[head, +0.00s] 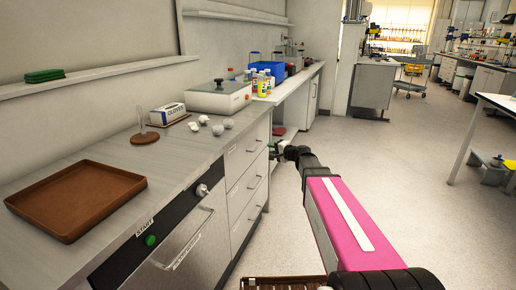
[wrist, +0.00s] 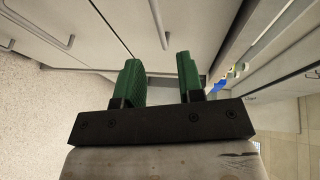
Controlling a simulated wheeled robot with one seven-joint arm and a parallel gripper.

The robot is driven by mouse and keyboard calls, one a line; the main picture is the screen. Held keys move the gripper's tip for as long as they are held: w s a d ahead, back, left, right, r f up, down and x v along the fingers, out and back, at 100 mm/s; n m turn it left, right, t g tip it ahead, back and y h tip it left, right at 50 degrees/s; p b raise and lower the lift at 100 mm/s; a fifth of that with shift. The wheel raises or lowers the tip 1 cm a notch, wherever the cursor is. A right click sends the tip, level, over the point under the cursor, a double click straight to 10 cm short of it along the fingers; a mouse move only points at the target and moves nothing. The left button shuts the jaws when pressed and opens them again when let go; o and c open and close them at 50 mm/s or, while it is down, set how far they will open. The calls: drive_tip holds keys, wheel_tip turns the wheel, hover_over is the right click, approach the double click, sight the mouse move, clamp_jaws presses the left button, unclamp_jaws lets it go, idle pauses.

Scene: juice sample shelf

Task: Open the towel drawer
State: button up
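A stack of three pale drawers stands under the counter in the head view: a top drawer (head: 245,152), a middle drawer (head: 246,188) and a bottom drawer (head: 248,218). All look shut. I cannot read which one is the towel drawer. My gripper (head: 274,148) is beside the top drawer's far edge, at about its height. In the wrist view my gripper (wrist: 158,62) has its two green fingers apart with nothing between them. A bar handle (wrist: 158,24) on a drawer front lies ahead of the gap, apart from the fingertips. Other handles show at the left.
On the counter (head: 182,150) are a brown tray (head: 75,203), a glove box (head: 168,114), crumpled white balls (head: 217,129) and a white device (head: 218,97). A lower bench with bottles (head: 262,84) is beyond. The floor (head: 400,165) to the right is open.

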drive_tip(key=x, duration=1)
drive_tip(key=shift+f, duration=0.15)
drive_tip(key=shift+s, duration=0.1)
clamp_jaws()
